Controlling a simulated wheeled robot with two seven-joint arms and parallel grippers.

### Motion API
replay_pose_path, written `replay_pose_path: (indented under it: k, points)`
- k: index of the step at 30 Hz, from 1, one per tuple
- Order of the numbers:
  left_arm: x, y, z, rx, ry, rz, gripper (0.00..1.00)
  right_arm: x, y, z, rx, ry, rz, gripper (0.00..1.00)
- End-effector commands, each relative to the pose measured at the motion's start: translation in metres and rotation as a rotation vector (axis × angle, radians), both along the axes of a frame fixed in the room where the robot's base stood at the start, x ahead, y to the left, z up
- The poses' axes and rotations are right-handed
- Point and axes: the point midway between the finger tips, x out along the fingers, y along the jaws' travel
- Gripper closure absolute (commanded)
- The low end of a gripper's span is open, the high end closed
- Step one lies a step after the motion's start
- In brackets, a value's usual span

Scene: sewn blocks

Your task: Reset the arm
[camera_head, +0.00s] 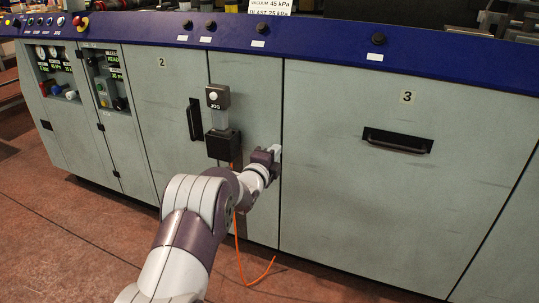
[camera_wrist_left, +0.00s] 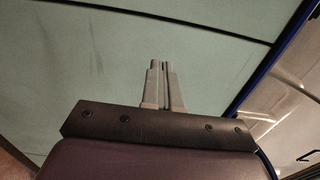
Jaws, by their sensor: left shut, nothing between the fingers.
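My left arm comes in from the lower left of the head view and reaches toward the grey-green cabinet front. My left gripper (camera_head: 277,152) is in front of the panel seam just left of door 3 (camera_head: 330,210). In the left wrist view the two grey fingers of my left gripper (camera_wrist_left: 160,66) are together, with nothing between them. The panel lies beyond the fingertips; I cannot tell whether they touch it. My right gripper is in neither view.
A JOG box (camera_head: 218,97) on a post sits just left of the gripper, with an orange cable (camera_head: 237,250) hanging below. Black handles are on door 2 (camera_head: 195,118) and door 3 (camera_head: 397,140). A blue ledge (camera_head: 330,38) tops the cabinet. Brown floor (camera_head: 70,240) is clear at left.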

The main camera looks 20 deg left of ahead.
Motion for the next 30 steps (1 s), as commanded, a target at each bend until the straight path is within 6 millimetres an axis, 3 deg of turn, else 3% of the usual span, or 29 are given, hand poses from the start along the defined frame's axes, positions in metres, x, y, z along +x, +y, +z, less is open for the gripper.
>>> replay_pose_path:
  k: [5, 12, 14, 16, 18, 21, 26, 30]
  points:
    - [-0.023, 0.0, 0.0, 0.0, 0.002, 0.0, 1.0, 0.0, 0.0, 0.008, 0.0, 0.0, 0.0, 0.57]
    - [-0.028, 0.001, -0.005, -0.063, 0.02, 0.005, 1.0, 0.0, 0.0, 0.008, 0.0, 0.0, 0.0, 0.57]
    - [-0.031, 0.006, -0.027, -0.192, 0.111, 0.044, 1.0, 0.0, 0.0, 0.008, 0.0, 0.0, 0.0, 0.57]
    - [-0.05, 0.012, -0.07, -0.392, 0.283, 0.138, 1.0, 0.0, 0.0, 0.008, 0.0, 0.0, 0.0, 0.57]
    - [-0.092, 0.012, -0.11, -0.665, 0.505, 0.317, 1.0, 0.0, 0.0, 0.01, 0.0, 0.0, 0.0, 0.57]
    - [-0.17, -0.012, -0.137, -0.981, 0.76, 0.609, 1.0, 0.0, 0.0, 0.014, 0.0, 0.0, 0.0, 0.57]
    - [-0.281, -0.055, -0.138, -1.218, 0.991, 0.983, 1.0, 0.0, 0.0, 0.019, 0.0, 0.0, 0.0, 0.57]
    - [-0.36, -0.087, -0.119, -1.276, 1.111, 1.188, 1.0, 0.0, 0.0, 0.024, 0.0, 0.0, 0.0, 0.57]
